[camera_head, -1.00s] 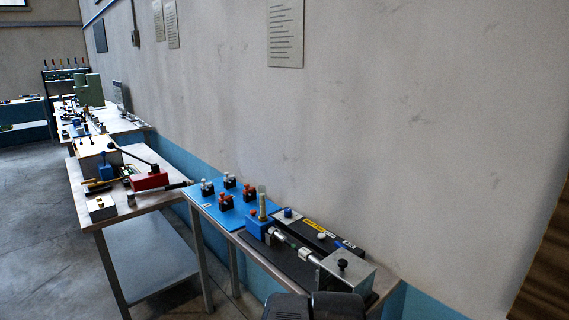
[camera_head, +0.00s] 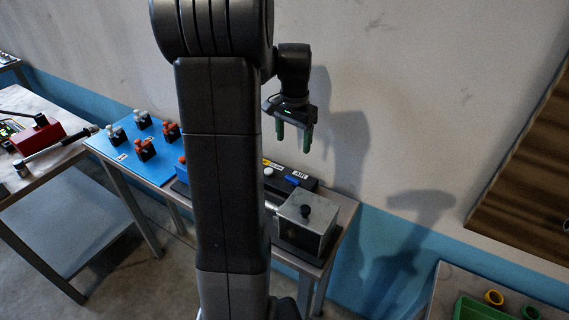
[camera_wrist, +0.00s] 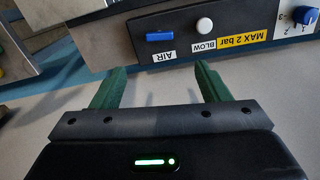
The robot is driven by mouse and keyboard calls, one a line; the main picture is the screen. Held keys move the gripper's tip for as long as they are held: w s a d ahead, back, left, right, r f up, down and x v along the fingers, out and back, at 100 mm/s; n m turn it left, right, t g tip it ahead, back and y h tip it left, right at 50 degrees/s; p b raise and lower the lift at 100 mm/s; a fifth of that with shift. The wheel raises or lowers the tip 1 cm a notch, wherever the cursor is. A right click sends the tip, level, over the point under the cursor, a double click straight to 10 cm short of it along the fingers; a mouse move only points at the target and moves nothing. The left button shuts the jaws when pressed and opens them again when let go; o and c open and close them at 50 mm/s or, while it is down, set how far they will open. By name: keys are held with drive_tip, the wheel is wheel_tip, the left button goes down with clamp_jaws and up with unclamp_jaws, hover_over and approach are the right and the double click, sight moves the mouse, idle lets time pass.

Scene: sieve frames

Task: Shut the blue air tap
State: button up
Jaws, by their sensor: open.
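The blue air tap (camera_wrist: 159,37) is a short blue bar handle on a dark panel (camera_wrist: 120,38), beside a white label reading AIR (camera_wrist: 163,56). Its bar lies along the panel's length. In the head view the blue tap (camera_head: 292,180) shows small beside its label, partly dim. My gripper (camera_head: 294,138) is open and empty, above the panel with its fingers pointing down. In the wrist view my gripper's green fingers (camera_wrist: 158,72) are spread apart, and the tap appears beyond them, not touched.
A white button (camera_wrist: 204,25) marked BLOW and a yellow MAX 2 bar label sit beside the tap. A grey box (camera_head: 312,238) with a black knob stands in front. The wall is close behind.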

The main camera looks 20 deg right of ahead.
sight(293, 179)
wheel_tip(293, 179, down, 14)
drive_tip(key=shift+s+r+p, duration=0.1)
drive_tip(key=shift+r+p, duration=0.05)
drive_tip(key=shift+p, duration=0.55)
drive_tip(key=c, duration=1)
drive_tip(key=shift+n+b, duration=0.3)
drive_tip(key=shift+b, duration=0.1)
drive_tip(key=shift+n, duration=0.6)
drive_tip(key=shift+o, duration=0.2)
drive_tip(key=shift+c, duration=0.2)
drive_tip(key=o, duration=1)
drive_tip(key=shift+r, duration=0.1)
